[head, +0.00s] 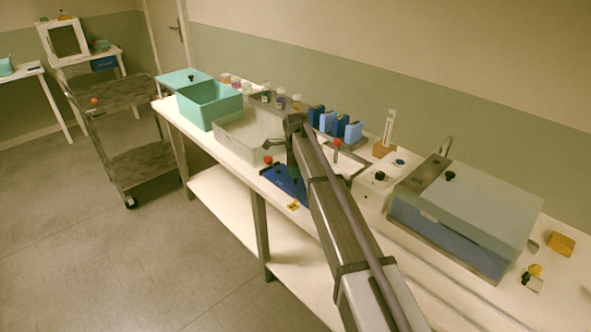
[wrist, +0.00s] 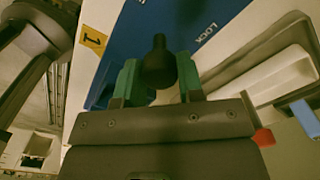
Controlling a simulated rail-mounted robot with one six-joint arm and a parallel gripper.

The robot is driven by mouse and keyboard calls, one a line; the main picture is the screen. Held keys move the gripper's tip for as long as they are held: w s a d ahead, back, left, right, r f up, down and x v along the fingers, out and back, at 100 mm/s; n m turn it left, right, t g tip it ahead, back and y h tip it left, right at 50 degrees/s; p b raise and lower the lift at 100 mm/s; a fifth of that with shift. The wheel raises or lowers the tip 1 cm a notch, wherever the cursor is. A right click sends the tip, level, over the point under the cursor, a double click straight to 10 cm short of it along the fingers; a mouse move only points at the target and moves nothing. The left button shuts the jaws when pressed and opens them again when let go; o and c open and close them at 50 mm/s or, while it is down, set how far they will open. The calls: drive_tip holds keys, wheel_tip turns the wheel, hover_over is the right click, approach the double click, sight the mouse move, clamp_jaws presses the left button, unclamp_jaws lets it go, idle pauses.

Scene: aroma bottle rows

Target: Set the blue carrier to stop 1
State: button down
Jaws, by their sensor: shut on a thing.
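The blue carrier (head: 284,182) is a flat blue plate at the front edge of the bench, partly hidden by my arm in the head view. In the wrist view the blue carrier (wrist: 215,25) shows the word LOCK and a black knob (wrist: 158,62). My gripper (wrist: 158,75) has its green fingers on both sides of this knob and is shut on it. A yellow tag marked 1 (wrist: 93,40) lies beside the blue plate; the tag also shows in the head view (head: 293,206).
A teal bin (head: 208,112) and a pale tray (head: 228,135) stand left of the carrier. Bottles (head: 280,101) and blue upright blocks (head: 336,125) line the back. A large grey-lidded box (head: 465,205) fills the right. A red ball knob (head: 267,160) stands near the carrier.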

drive_tip(key=shift+w+a, duration=0.1)
drive_tip(key=shift+w, duration=0.1)
drive_tip(key=c, duration=0.7)
unclamp_jaws()
drive_tip(key=shift+a, duration=0.1)
drive_tip(key=shift+c, duration=0.2)
wheel_tip(320, 180, up, 11)
drive_tip(key=p, duration=1)
drive_tip(key=shift+p, duration=0.4)
drive_tip(key=s+d+n, duration=0.3)
drive_tip(key=s+n, duration=0.3)
drive_tip(key=s, duration=0.7)
drive_tip(key=s+d+n, duration=0.4)
drive_tip(key=s+n, duration=0.2)
drive_tip(key=s, duration=0.7)
drive_tip(key=s+d+n, duration=0.3)
drive_tip(key=s+n, duration=0.4)
drive_tip(key=s, duration=0.6)
drive_tip(key=shift+s+d, duration=0.2)
drive_tip(key=shift+s, duration=0.15)
